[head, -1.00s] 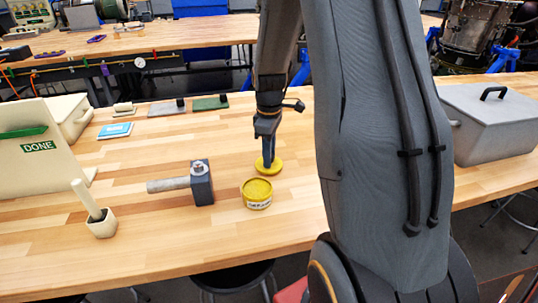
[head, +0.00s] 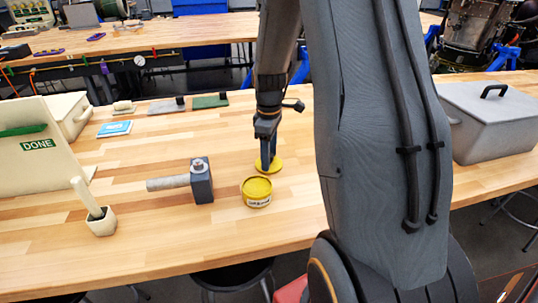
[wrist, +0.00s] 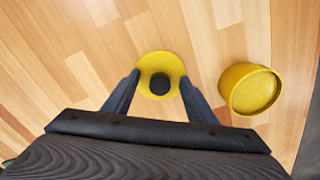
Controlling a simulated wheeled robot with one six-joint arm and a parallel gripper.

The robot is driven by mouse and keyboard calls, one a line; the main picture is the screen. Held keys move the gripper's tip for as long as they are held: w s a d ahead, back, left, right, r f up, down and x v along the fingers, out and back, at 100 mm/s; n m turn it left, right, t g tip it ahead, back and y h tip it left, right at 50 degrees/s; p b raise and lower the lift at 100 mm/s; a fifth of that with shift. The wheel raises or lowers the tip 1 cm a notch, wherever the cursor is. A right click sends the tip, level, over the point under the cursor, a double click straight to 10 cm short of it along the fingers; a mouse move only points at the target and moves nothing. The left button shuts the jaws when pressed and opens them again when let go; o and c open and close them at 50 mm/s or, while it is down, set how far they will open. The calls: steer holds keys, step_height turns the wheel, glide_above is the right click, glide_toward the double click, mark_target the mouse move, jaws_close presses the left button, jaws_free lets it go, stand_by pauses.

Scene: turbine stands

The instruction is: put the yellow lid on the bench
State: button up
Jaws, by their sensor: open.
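The yellow lid (head: 276,168) is a flat disc lying on the bench (head: 150,240), just behind the yellow tin (head: 257,192). In the wrist view the lid (wrist: 160,58) shows a dark round knob at its middle. My gripper (wrist: 158,82) is open above the lid, with one finger on each side of the knob and gaps between. In the head view my gripper (head: 268,165) points straight down and hides part of the lid. The tin also shows in the wrist view (wrist: 252,90), right of the lid and apart from it.
A dark block with a grey cylinder (head: 201,181) lies left of the tin. A grey lidded box (head: 490,125) is at the right.

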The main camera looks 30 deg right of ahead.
steer(key=shift+r+p, duration=2.8)
steer(key=shift+r, duration=0.75)
